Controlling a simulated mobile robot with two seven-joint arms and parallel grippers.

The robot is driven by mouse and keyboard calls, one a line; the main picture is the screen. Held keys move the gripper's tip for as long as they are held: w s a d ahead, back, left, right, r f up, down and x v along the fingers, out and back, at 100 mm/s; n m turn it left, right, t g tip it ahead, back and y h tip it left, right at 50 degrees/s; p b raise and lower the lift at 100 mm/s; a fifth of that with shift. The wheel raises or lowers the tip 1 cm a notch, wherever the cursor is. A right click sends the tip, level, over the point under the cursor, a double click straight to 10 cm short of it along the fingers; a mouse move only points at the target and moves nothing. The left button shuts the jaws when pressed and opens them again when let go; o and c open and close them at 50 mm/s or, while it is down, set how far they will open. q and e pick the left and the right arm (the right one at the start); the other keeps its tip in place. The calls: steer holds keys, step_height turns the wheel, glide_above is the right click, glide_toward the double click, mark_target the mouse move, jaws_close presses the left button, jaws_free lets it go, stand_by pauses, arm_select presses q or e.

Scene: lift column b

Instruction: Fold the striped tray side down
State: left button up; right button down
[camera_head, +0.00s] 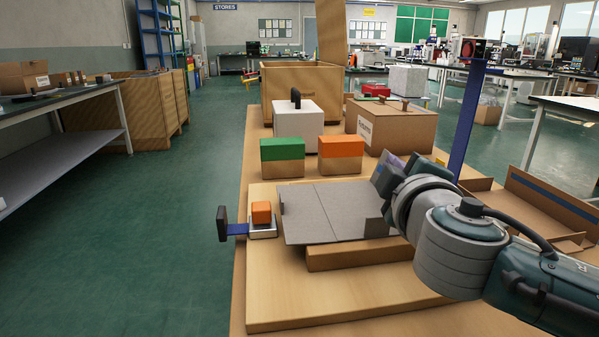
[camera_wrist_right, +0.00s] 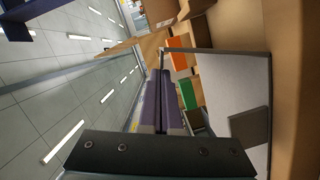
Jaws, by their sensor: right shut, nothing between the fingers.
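A cardboard tray (camera_head: 562,215) lies at the right, partly cut off by the frame edge; its raised side carries a blue stripe (camera_head: 545,197). A grey sheet (camera_head: 330,212) with a crease and small upright tabs lies on a wooden block (camera_head: 350,255) in the middle. My right gripper (camera_head: 393,163) is above the right end of the grey sheet, left of the striped side and apart from it. Its purple fingers (camera_wrist_right: 157,85) are shut and empty in the wrist view. My right forearm hides part of the ground between sheet and tray. My left gripper is out of view.
A blue upright post with a dark pad (camera_head: 472,110) stands just behind my right wrist. Green (camera_head: 282,150) and orange (camera_head: 341,147) topped blocks, a white box (camera_head: 297,125) and a cardboard box (camera_head: 390,128) stand behind. A small orange block (camera_head: 261,212) sits left.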

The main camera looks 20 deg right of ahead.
steer(key=shift+s+d+m, duration=0.15)
steer(key=shift+d+m, duration=0.2)
steer(key=shift+m, duration=0.15)
steer(key=shift+d+r+m, duration=0.15)
steer(key=shift+d+m, duration=0.45)
steer(key=shift+m, duration=0.2)
steer(key=shift+s+d+f+m+g+y+p, duration=0.1)
steer(key=shift+d+m+g+y+p, duration=0.1)
steer(key=shift+d+m+y, duration=0.25)
steer(key=shift+s+d+f+m+g+y+p, duration=0.1)
steer(key=shift+d+m+y+p, duration=0.15)
steer(key=shift+d+m, duration=0.3)
steer(key=shift+s+d+f+m+y+p, duration=0.1)
steer(key=shift+d+f+m+y+p, duration=0.1)
steer(key=shift+d+m, duration=0.3)
steer(key=shift+s+d+f+m+y+p, duration=0.1)
steer(key=shift+d+f+m+y+p, duration=0.1)
steer(key=shift+m, duration=0.5)
steer(key=shift+s+d+f+m+y, duration=0.1)
steer(key=shift+d+f+m+y, duration=0.4)
steer(key=shift+m, duration=0.3)
steer(key=shift+r, duration=0.1)
